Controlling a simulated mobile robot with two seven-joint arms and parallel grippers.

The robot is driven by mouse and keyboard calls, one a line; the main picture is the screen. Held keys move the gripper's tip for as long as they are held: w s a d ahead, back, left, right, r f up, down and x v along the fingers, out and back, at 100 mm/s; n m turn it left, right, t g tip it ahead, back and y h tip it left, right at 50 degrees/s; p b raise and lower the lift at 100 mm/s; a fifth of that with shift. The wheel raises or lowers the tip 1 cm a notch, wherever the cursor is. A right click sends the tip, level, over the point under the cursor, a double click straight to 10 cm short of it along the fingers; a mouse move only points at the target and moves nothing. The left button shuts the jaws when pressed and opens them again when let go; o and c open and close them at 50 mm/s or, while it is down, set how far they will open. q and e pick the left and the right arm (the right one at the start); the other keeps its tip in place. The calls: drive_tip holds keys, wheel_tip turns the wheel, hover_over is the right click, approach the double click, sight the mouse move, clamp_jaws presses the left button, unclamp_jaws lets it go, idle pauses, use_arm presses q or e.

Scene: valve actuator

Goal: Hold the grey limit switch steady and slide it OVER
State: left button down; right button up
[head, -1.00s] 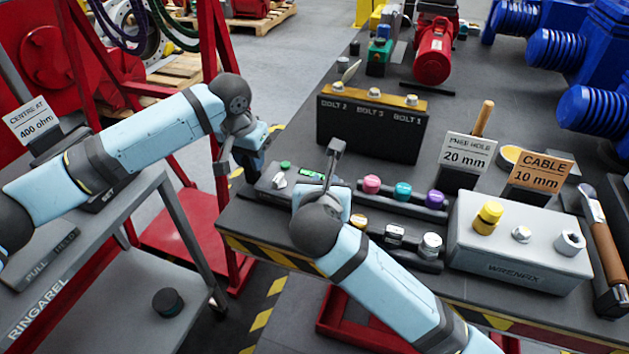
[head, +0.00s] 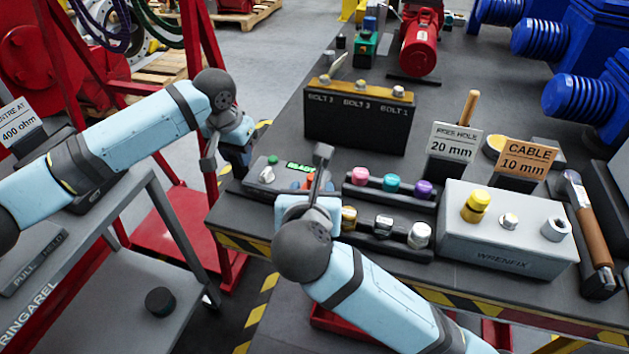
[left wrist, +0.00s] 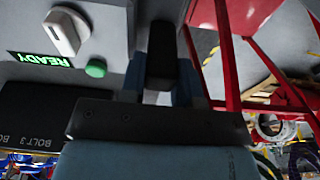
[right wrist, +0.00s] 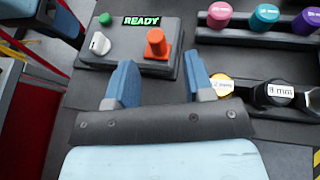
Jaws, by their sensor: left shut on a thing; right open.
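My left gripper (head: 236,150) hangs beside the left end of the bench. In the left wrist view its blue fingers (left wrist: 161,78) are shut on a dark block (left wrist: 162,48), which looks like the limit switch. The same block shows partly in the right wrist view (right wrist: 47,10), at the top left corner. The box carries an orange plunger (right wrist: 157,42), a white knob, a green button and a lit READY display. In the head view my right arm partly hides the box.
Right of the box stand a rack of pink, teal and purple knobs (head: 392,185) and a rack of metal sockets (head: 382,226). A bolt stand (head: 355,125) is behind them. A grey WRENFIX box (head: 510,230) is at right. A grey cart (head: 120,262) stands left.

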use_arm(q)
drive_tip(key=shift+a+f, duration=0.1)
drive_tip(key=shift+a, duration=0.05)
use_arm(e)
drive_tip(key=v, duration=0.5)
drive_tip(key=shift+s, duration=0.15)
use_arm(q)
drive_tip(key=c, duration=0.8)
unclamp_jaws()
drive_tip(key=shift+w, duration=0.1)
